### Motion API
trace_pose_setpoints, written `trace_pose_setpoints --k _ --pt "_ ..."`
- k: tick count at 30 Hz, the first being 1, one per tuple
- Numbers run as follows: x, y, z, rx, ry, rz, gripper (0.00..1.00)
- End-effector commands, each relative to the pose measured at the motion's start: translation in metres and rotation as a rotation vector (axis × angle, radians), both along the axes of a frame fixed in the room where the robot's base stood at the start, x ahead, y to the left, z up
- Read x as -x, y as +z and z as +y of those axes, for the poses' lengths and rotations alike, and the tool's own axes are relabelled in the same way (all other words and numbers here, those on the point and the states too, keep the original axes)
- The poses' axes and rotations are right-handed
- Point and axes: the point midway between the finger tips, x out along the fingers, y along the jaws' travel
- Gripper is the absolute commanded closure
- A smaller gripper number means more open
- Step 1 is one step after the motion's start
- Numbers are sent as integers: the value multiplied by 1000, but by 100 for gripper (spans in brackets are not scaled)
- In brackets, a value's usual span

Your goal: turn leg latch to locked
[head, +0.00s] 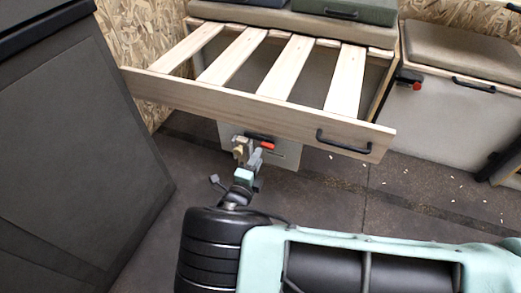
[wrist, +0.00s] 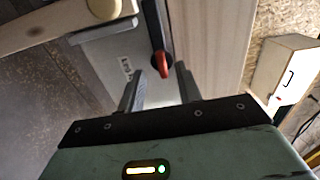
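The leg latch is a red lever on a black mount. It shows in the head view (head: 266,145) below the wooden front board, and in the wrist view (wrist: 166,66) on a grey plate (wrist: 120,55) with small printed lettering. My gripper (wrist: 159,78) is open, its two grey fingers apart. In the wrist view the lever's tip lies just beyond and between the fingertips; I cannot tell whether they touch it. In the head view my gripper (head: 251,160) is just below and left of the latch, partly hiding the leg panel (head: 285,155).
A slatted pull-out frame (head: 250,107) with a black handle (head: 343,142) overhangs the latch. A tall dark panel (head: 80,140) stands at left. A cushioned bench (head: 450,125) with another red latch (head: 416,86) is at right. Floor between is mostly clear, with small pale scraps.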

Motion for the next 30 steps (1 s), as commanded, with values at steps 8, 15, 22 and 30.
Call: trace_pose_setpoints --k 8,15,22,30 --pt "64 2 24 0 4 2 65" --pt "106 1 39 0 2 2 65" --pt "123 0 45 0 1 2 65" --pt "124 0 45 0 0 2 65"
